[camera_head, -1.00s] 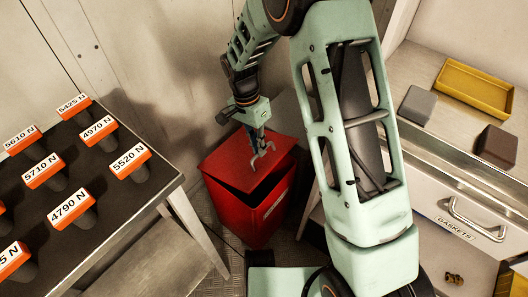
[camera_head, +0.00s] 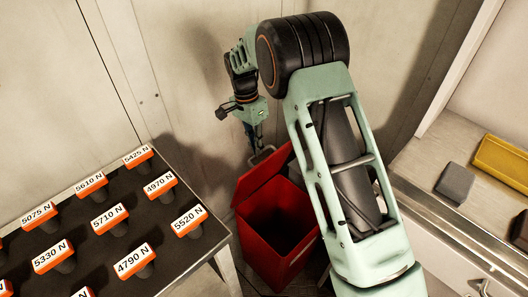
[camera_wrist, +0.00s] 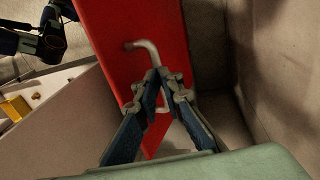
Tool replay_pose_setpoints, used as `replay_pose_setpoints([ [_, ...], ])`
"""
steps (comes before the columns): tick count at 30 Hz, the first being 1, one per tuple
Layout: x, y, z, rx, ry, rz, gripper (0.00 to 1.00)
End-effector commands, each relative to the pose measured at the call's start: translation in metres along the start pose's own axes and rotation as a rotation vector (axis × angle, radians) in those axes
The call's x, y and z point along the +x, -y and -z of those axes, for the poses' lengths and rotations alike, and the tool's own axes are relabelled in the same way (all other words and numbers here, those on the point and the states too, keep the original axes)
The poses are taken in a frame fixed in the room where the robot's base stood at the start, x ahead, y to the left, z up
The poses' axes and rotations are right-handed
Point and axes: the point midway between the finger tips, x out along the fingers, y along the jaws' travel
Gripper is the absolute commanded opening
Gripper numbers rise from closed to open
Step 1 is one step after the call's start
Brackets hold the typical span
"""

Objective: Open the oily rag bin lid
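The red oily rag bin (camera_head: 302,262) stands on the floor between the rack table and the counter. Its red lid (camera_head: 262,182) is tilted steeply up on the left side, and the dark inside of the bin shows. My gripper (camera_head: 258,150) is at the lid's upper edge. In the wrist view, the red lid (camera_wrist: 150,25) carries a bent grey handle (camera_wrist: 142,45), and my gripper's fingertips (camera_wrist: 159,76) close together around its bar. The fingers hide part of the handle.
A rack table (camera_head: 190,262) with several orange-labelled force pieces stands at the left. A counter (camera_head: 455,135) at the right holds a grey block (camera_head: 455,184) and a yellow tray (camera_head: 502,158). Walls stand close behind the bin.

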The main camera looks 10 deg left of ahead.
Motion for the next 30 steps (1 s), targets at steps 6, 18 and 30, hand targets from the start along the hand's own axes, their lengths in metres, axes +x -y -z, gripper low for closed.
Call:
replay_pose_setpoints([
  [6, 0.022, -0.004, -0.006, -0.002, 0.015, -0.022, 0.26],
  [18, 0.018, -0.004, -0.005, -0.002, 0.013, -0.02, 0.26],
  [30, 0.007, 0.006, -0.005, -0.002, 0.012, -0.018, 0.26],
])
